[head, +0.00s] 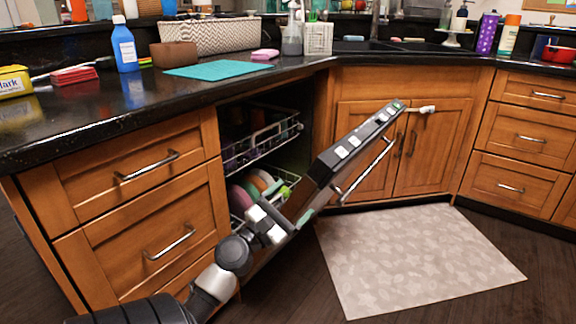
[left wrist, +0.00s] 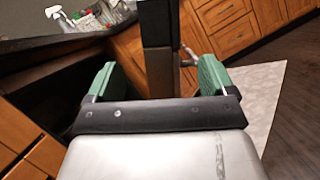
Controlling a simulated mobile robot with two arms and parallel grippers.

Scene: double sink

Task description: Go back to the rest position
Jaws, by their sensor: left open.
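My left arm comes in from the bottom left of the head view. My left gripper (head: 283,216) is low in front of the dishwasher opening, by the lower part of the half-open dishwasher door (head: 350,150). In the left wrist view its two green fingers (left wrist: 157,78) are wide apart. The dark edge of the door (left wrist: 160,25) shows between them with a gap on both sides, and nothing is gripped. The door is tilted, with its handle facing right. My right gripper is in neither view.
Dishwasher racks (head: 262,140) hold plates inside the opening. Wooden drawers (head: 150,230) stand close left of my arm. The black counter (head: 110,115) carries a blue bottle (head: 124,45) and a teal mat (head: 218,70). Right of the door, the floor and a grey mat (head: 420,260) are clear.

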